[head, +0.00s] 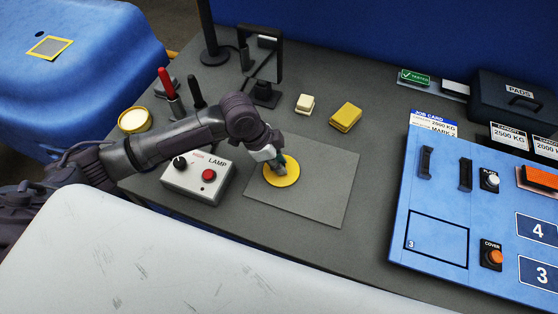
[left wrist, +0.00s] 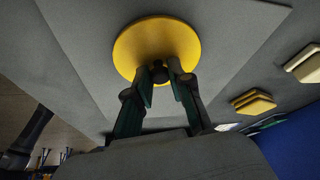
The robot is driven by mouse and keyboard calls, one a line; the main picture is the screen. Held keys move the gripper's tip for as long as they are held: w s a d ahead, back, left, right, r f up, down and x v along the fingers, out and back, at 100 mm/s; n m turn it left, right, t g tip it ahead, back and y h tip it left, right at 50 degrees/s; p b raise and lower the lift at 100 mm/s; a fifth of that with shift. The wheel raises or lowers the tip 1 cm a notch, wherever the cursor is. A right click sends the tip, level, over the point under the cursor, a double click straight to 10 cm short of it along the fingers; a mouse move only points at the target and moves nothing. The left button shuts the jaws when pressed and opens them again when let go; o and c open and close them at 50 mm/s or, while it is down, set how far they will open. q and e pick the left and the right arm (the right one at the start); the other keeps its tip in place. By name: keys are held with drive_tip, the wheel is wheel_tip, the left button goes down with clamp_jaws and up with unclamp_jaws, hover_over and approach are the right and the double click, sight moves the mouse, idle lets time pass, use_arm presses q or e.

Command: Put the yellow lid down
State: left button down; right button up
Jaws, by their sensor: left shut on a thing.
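The yellow lid (head: 284,176) is a round disc with a small dark knob, seen at the grey mat in the middle of the table. My left gripper (head: 277,165) comes down on it from above, its fingers shut on the knob. In the left wrist view the lid (left wrist: 152,42) lies beyond the fingertips of the left gripper (left wrist: 161,76). I cannot tell whether the lid touches the mat (head: 325,190). My right gripper is not in view.
A round yellow-rimmed container (head: 135,120) stands at left. A blue panel (head: 435,200) is at right. The mat's right part is clear.

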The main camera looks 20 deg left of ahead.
use_arm(q)
drive_tip(key=c, duration=1)
unclamp_jaws()
drive_tip(key=shift+f, duration=0.1)
drive_tip(key=shift+c, duration=0.2)
drive_tip(key=shift+r, duration=0.3)
drive_tip(key=b+v, duration=0.1)
drive_tip(key=v, duration=1)
drive_tip(key=shift+a+r, duration=0.2)
drive_tip(key=shift+r, duration=0.1)
